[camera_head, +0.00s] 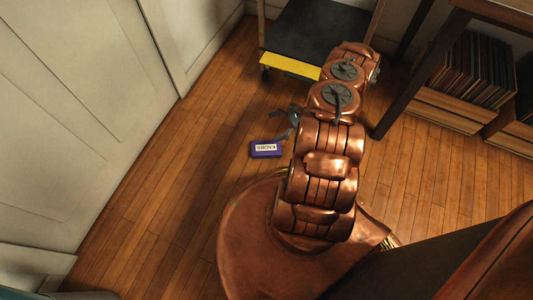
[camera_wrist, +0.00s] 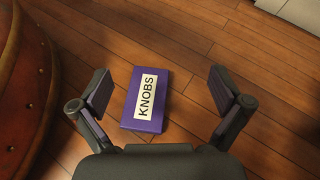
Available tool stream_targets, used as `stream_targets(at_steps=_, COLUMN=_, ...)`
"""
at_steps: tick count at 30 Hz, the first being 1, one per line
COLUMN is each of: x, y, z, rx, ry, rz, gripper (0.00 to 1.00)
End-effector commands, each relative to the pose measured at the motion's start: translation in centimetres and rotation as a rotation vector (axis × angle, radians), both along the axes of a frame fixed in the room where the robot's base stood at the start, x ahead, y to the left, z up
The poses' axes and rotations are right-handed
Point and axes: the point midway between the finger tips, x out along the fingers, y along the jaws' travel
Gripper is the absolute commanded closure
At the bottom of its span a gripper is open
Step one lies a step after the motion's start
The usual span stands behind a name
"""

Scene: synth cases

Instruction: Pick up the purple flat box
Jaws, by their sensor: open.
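The purple flat box (camera_head: 266,149) lies on the wooden floor to the left of my arm in the head view. It carries a white label reading KNOBS. In the wrist view the box (camera_wrist: 159,82) lies flat, slightly tilted in the picture, between and beyond my fingertips. My gripper (camera_wrist: 160,88) is open, with one finger to each side of the box and a gap on both sides. In the head view my gripper (camera_head: 283,123) is small and partly hidden by my arm, close to the box. I cannot tell its exact height above the floor.
A dark cart (camera_head: 318,32) with a yellow edge stands at the top. A wooden shelf unit (camera_head: 450,108) with records is at the right. A white panelled wall (camera_head: 80,110) runs along the left. The floor (camera_head: 190,160) around the box is clear. My copper base is close to it.

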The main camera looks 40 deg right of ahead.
Motion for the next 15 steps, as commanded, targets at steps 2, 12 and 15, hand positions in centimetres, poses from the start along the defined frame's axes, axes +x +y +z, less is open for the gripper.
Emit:
stream_targets(at_steps=2, x=-1.2, y=-0.6, z=-4.0, rx=0.015, ry=0.022, rz=-0.048, gripper=0.0)
stream_targets(at_steps=12, x=-3.4, y=-1.3, z=-9.6, rx=0.045, ry=0.061, rz=-0.145, gripper=0.0)
stream_targets(at_steps=15, x=-3.1, y=-0.7, z=-10.0, rx=0.047, ry=0.06, rz=-0.146, gripper=0.0)
